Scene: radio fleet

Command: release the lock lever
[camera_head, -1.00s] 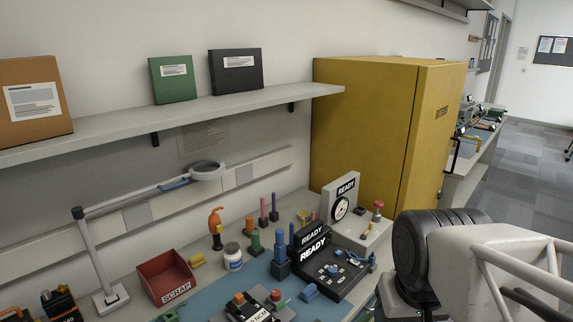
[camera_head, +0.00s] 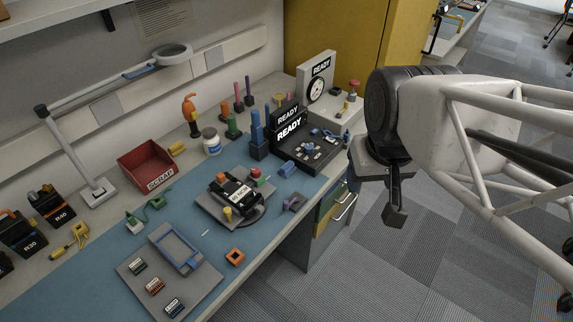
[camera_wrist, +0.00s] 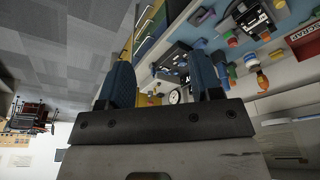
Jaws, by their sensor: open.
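A black radio (camera_head: 232,189) with a white label lies on a grey fixture plate (camera_head: 207,207) on the blue mat. A red-and-green knob (camera_head: 257,173) stands at the fixture's back right and a yellow post (camera_head: 228,214) at its front. I cannot tell which part is the lock lever. My gripper (camera_head: 396,212) hangs over the floor, to the right of the bench and apart from everything on it. In the wrist view my gripper (camera_wrist: 163,78) shows two blue-ridged fingers spread apart with nothing held between them.
A red scrap bin (camera_head: 146,167), lamp (camera_head: 101,190) and white bottle (camera_head: 211,142) stand behind the fixture. Black test units with READY signs (camera_head: 289,130) stand at the back right. A grey tray (camera_head: 140,268) lies front left.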

